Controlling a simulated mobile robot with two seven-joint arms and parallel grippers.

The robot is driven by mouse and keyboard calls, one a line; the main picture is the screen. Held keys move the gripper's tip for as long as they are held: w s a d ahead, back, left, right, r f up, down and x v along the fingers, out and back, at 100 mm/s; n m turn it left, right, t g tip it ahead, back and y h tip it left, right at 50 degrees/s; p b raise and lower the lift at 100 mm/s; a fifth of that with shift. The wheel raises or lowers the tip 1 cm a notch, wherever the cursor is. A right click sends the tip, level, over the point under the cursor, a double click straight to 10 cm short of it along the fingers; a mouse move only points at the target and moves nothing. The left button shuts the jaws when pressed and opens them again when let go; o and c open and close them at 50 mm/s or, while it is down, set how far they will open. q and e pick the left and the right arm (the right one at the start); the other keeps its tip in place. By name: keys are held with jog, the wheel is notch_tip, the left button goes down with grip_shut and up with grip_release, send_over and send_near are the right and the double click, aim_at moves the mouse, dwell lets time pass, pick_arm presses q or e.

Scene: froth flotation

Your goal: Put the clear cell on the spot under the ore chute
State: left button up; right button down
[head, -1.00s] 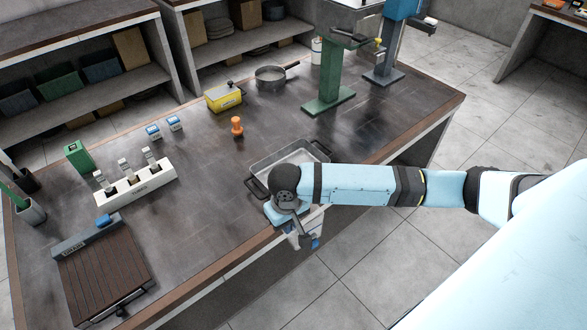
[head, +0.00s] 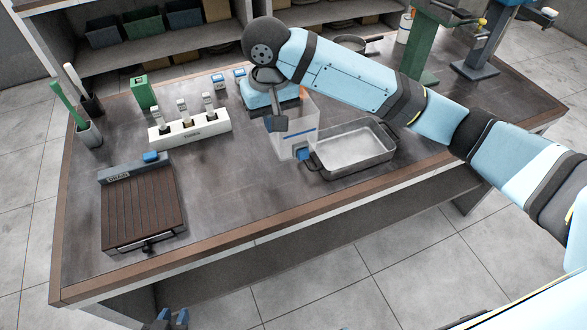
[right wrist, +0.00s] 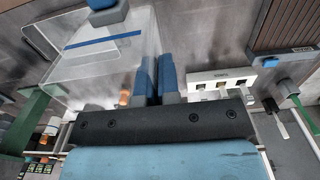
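The clear cell (head: 297,130) is a see-through box with a blue line and a blue tap on its front. It also shows in the right wrist view (right wrist: 105,62). My right gripper (right wrist: 156,62) is shut on one wall of the cell and holds it over the table, beside the metal pan; its height is hard to judge. My left gripper (head: 172,317) shows only its blue tips at the bottom edge, apart and empty. A green stand (head: 428,50) and a blue stand (head: 488,52) are at the back right. I cannot tell the spot under the chute.
The metal pan (head: 352,150) lies right of the cell. A white socket block (head: 190,130), a green box (head: 144,93), a cup with tools (head: 88,134) and a slatted board (head: 140,210) are to the left. The table's front middle is clear.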

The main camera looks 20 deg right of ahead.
notch_tip(320, 180, down, 18)
jog(key=shift+f, duration=0.1)
dwell(0.5)
jog(key=c, duration=1.3)
grip_release()
jog(key=shift+f, duration=0.1)
jog(key=shift+c, duration=0.2)
